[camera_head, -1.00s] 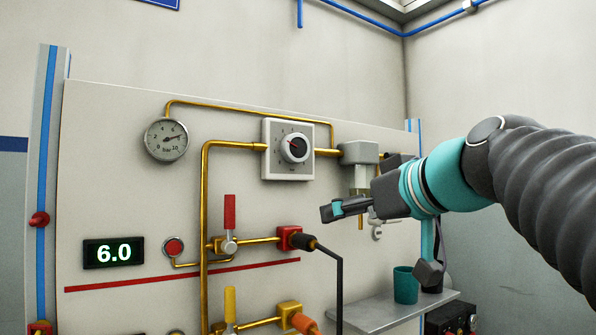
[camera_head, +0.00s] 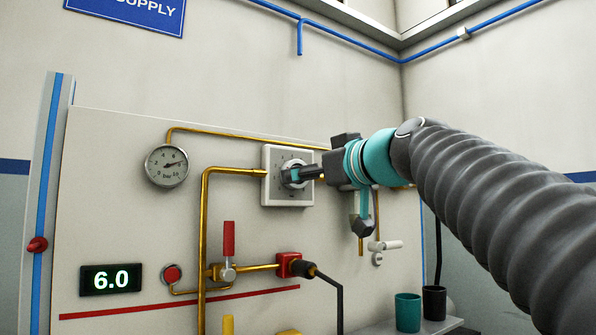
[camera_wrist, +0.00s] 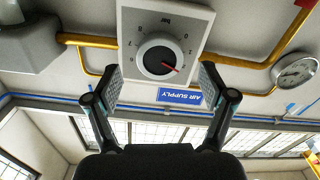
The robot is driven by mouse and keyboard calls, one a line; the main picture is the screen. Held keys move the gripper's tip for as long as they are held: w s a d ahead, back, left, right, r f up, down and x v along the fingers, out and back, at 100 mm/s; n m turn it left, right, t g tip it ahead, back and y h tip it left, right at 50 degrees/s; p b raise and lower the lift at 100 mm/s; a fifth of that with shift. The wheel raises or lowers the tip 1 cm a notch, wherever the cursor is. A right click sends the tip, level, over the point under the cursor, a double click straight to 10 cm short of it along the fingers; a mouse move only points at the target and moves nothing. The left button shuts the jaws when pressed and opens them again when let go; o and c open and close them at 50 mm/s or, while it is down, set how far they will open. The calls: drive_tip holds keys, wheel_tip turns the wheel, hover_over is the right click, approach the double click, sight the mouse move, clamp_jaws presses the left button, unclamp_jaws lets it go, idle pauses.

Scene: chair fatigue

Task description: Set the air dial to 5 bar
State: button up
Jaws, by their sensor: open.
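The air dial is a white square plate (camera_head: 270,193) with a round knob, set in the brass pipe on the panel. In the wrist view the plate (camera_wrist: 200,20) appears upside down. Its dark-centred knob (camera_wrist: 158,57) has a red pointer aimed at the picture's lower right; the numbers are too small to read surely. My gripper (camera_head: 296,175) is at the knob and partly hides it in the head view. In the wrist view my gripper (camera_wrist: 158,86) is open, one finger on each side below the knob, with no clear contact.
A digital display (camera_head: 111,280) reads 6.0. A round gauge (camera_head: 167,166) hangs left of the dial. A red-handled valve (camera_head: 229,240) and red connector (camera_head: 289,265) sit below. Two cups, one teal (camera_head: 408,312), stand on a shelf at lower right.

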sight(294, 163)
drive_tip(key=shift+p+x, duration=0.4)
drive_tip(key=shift+x, duration=2.05)
drive_tip(key=c, duration=1.2)
